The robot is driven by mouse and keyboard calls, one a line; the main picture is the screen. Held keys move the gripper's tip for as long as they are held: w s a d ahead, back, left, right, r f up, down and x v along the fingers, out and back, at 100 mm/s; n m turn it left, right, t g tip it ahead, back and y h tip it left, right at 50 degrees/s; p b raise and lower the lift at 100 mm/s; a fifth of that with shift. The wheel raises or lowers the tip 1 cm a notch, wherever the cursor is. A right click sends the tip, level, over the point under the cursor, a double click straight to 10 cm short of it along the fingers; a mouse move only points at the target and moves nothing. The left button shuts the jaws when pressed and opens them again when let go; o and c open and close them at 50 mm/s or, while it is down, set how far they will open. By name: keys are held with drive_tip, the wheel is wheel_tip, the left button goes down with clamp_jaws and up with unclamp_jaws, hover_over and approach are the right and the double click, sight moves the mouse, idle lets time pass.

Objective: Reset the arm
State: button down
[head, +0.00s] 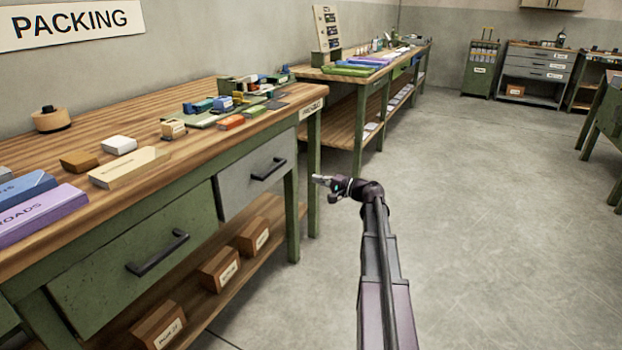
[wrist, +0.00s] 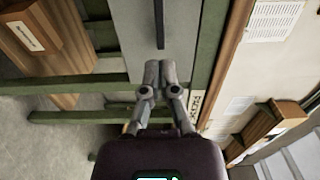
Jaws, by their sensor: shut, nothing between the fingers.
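My gripper (head: 318,179) is at the end of my arm, which reaches forward over the open floor in the head view. It points left, toward the right end of the packing bench (head: 190,170). In the wrist view my gripper (wrist: 160,66) has its two fingers together, with nothing between them. Beyond the fingertips in that view are a grey drawer front and its dark handle (wrist: 160,25). I cannot tell the exact gap between fingertips and bench.
The grey drawer (head: 240,186) and green drawer (head: 140,250) look shut. Brown boxes (head: 220,270) stand on the lower shelf. Books, small boxes and trays lie on the benchtop. A second bench (head: 345,85) stands behind. The concrete floor (head: 480,200) to the right is clear.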

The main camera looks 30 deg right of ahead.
drive_tip(key=s+a+f+n+g+h, duration=0.1)
drive_tip(key=s+a+f+n+g, duration=0.2)
drive_tip(key=a, duration=0.5)
drive_tip(key=s+a+f+n+g+p, duration=0.1)
drive_tip(key=s+a+f+g, duration=0.2)
drive_tip(key=a+f, duration=0.35)
drive_tip(key=s+a+f+n+g+h, duration=0.1)
drive_tip(key=s+a+f+n+g, duration=0.2)
drive_tip(key=a, duration=0.7)
drive_tip(key=s+a+f+n+g+h+p, duration=0.1)
drive_tip(key=s+a+f+n+g+h, duration=0.2)
drive_tip(key=s, duration=0.5)
drive_tip(key=s+a+f+n+g+h+p, duration=0.1)
drive_tip(key=s+a+g+h, duration=0.2)
drive_tip(key=s+a+h, duration=0.35)
wheel_tip(320, 180, up, 38)
drive_tip(key=s+d+y+p, duration=0.1)
drive_tip(key=d+p, duration=0.1)
drive_tip(key=p, duration=3.5)
drive_tip(key=shift+f+y, duration=0.1)
drive_tip(key=shift+y, duration=0.15)
